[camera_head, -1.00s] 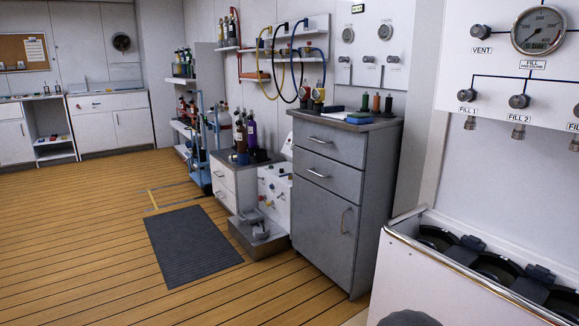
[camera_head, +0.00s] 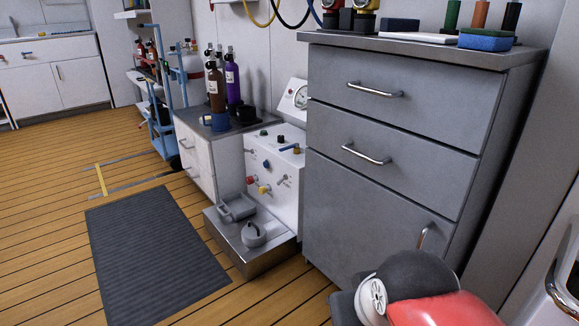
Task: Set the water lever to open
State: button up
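A white machine panel (camera_head: 275,205) stands on a low metal tray base between the white drawer unit and the grey cabinet. Its face carries small fittings: a red knob (camera_head: 251,180), a yellow knob (camera_head: 264,190), a blue knob (camera_head: 266,164) and a small grey lever (camera_head: 284,181). Parts of my red and dark grey arm show at the bottom right; my gripper is not in view.
The grey cabinet (camera_head: 375,175) stands close on the right, beside my arm. A dark mat (camera_head: 155,255) lies on the open wooden floor at left. Bottles (camera_head: 234,85) stand behind.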

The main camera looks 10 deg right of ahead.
aim_at(296, 145)
jog(key=i+j+z, duration=0.25)
jog(key=i+j, duration=0.55)
jog(key=i+j+z, duration=0.25)
jog(key=i+j, duration=0.6)
